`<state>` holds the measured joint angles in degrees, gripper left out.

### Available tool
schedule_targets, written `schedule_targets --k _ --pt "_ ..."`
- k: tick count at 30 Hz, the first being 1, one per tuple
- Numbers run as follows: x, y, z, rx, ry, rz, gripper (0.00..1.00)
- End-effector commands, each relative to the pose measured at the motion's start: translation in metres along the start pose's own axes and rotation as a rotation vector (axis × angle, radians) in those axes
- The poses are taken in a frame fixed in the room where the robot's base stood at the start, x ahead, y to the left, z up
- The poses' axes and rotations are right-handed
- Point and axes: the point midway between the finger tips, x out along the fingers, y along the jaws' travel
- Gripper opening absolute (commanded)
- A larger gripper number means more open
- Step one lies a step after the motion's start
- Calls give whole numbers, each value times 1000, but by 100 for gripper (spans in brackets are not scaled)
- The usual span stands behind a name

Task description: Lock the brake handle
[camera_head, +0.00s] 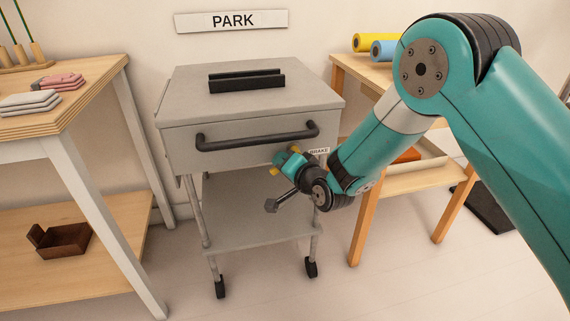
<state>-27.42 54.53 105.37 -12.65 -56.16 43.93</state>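A grey cart (236,153) stands under a PARK sign (231,21). A small BRAKE label (318,151) is on the right part of its front. My gripper (284,161) is at the cart's front, just left of and below this label. Its yellow finger parts show on two sides of the teal end, but I cannot tell whether they are open or shut on something. The brake handle cannot be made out clearly; my gripper and wrist cover the area beside the label. A short dark rod with a grey block (271,206) shows below my wrist; I cannot tell what it belongs to.
The cart has a dark push bar (258,136), a lower shelf (235,220) and casters. A wooden table (70,85) with folded cloths stands at left, with a brown box (62,239) below. A wooden shelf (372,74) with rolls stands at right, partly behind my arm.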

Motion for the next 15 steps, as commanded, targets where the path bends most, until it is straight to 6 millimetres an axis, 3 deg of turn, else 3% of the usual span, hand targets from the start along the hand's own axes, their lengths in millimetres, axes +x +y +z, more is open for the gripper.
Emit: schedule_targets --k 8,15 --pt "-6 0 -1 2 0 1 30" --pt "-53 1 -1 5 0 3 30"
